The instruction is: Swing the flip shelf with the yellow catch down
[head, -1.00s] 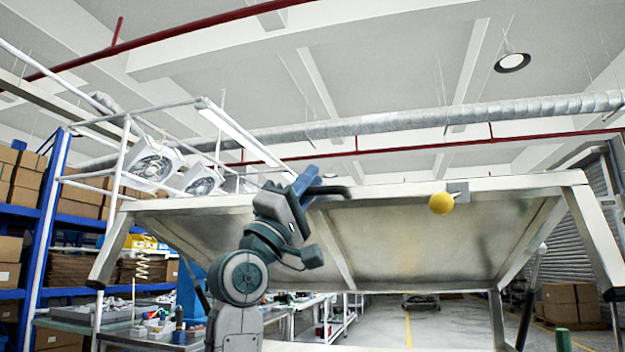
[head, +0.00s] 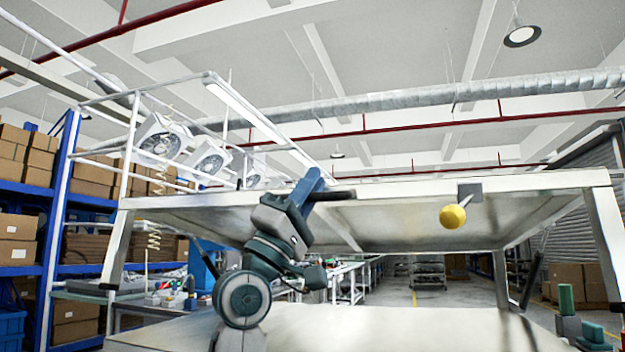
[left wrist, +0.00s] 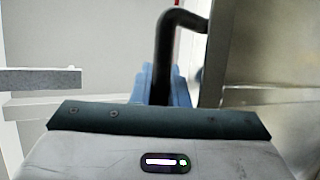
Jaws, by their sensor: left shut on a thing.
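The flip shelf (head: 400,222) is a pale metal panel across the middle of the head view, seen from below and slightly tilted. The yellow catch (head: 453,216) is a round knob hanging under its front edge, right of centre. A black bar handle (head: 338,194) sits at the front edge, left of the catch. My left gripper (head: 311,188) has its blue fingers shut on this handle. The left wrist view shows the dark bent handle (left wrist: 174,38) running down to the blue fingers (left wrist: 163,86). The fingers' contact is partly hidden by the gripper body. My right gripper is not in view.
A pale worktop (head: 400,325) lies below the shelf and looks mostly clear. A white frame with fans (head: 162,142) rises behind on the left. Blue racks with boxes (head: 60,195) stand at the far left.

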